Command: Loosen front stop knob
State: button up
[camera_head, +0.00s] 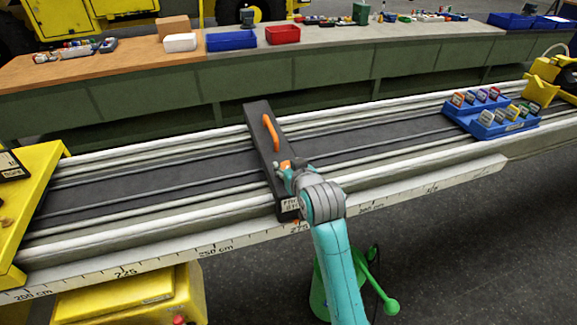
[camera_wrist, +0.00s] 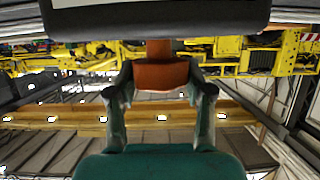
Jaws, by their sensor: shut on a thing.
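The front stop (camera_head: 259,125) is a dark bar lying across the rails, with an orange handle (camera_head: 270,132) on top and a pale label (camera_head: 290,205) at its near end. My gripper (camera_head: 287,172) is at the near half of the stop. A bit of orange knob (camera_head: 285,164) shows at its fingers. In the wrist view the orange knob (camera_wrist: 162,75) sits between the two fingers of my gripper (camera_wrist: 162,88), below the dark body of the stop (camera_wrist: 160,20). The fingers are shut on the knob. Its far side is hidden.
A scale (camera_head: 215,252) runs along the rail's front edge, with the stop near its 275 mark. A blue tray (camera_head: 515,125) of small coloured items stands on the rails at right. A yellow block (camera_head: 25,205) is at the left end. A green stool-like object (camera_head: 322,290) stands below.

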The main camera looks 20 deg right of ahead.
jog(key=n+y, duration=0.3)
jog(key=y, duration=0.1)
jog(key=shift+d+n+g, duration=0.15)
jog(key=shift+n+g, duration=0.15)
jog(key=shift+g, duration=0.1)
jog(key=shift+n+g+y, duration=1.1)
jog(key=shift+n+y, duration=0.9)
jog(key=shift+y, duration=0.1)
jog(key=o, duration=1.2)
jog(key=shift+c, duration=0.2)
